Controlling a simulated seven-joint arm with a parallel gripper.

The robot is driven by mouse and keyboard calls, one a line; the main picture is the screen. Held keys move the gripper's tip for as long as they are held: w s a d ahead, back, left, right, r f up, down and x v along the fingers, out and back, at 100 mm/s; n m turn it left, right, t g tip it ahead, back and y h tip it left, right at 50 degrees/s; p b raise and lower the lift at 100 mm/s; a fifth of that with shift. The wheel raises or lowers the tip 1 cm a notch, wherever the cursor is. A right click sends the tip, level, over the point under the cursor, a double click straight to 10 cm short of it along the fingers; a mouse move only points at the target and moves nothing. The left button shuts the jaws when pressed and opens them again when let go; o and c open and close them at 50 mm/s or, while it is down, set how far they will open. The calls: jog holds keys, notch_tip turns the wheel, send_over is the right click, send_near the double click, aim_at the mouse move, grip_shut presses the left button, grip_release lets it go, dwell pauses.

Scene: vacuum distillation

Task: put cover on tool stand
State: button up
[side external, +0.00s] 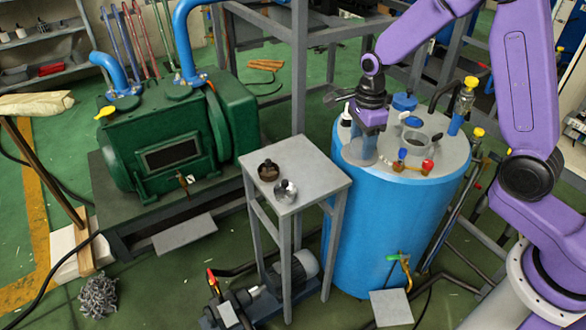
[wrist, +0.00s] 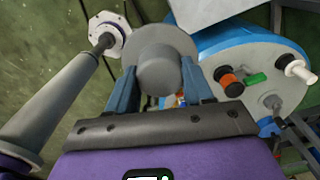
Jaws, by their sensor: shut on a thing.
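The cover (wrist: 158,48) is a grey round disc with a thick knob. My gripper (wrist: 163,88) is shut on the knob, one blue-grey finger on each side. In the side external view my gripper (side external: 366,128) is over the left part of the tank top, with the grey cover (side external: 363,150) below it. I cannot tell whether the cover touches the tank top. The tool stand (side external: 318,172) is a small grey square-topped table left of the tank, apart from the gripper. A grey flat top, likely the stand (wrist: 200,10), shows at the upper edge of the wrist view.
A dark brown round piece (side external: 268,170) and a shiny metal piece (side external: 285,191) sit on the stand. The blue tank (side external: 385,225) has several fittings on its grey top, including an open round port (side external: 415,143). A green pump (side external: 180,150) stands at left.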

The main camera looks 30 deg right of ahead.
jog(key=shift+s+a, duration=0.15)
jog(key=shift+a, duration=0.3)
jog(key=shift+w+a+f, duration=0.15)
jog(key=shift+w+f, duration=0.05)
jog(key=w+f, duration=0.2)
jog(key=w, duration=0.2)
jog(key=w+a+f, duration=0.1)
jog(key=w+f, duration=0.5)
jog(key=w, duration=0.1)
jog(key=shift+w+a, duration=0.3)
jog(key=shift+w, duration=0.05)
jog(key=shift+w+a+f, duration=0.1)
jog(key=shift+w+f, duration=0.65)
jog(key=shift+f, duration=1.6)
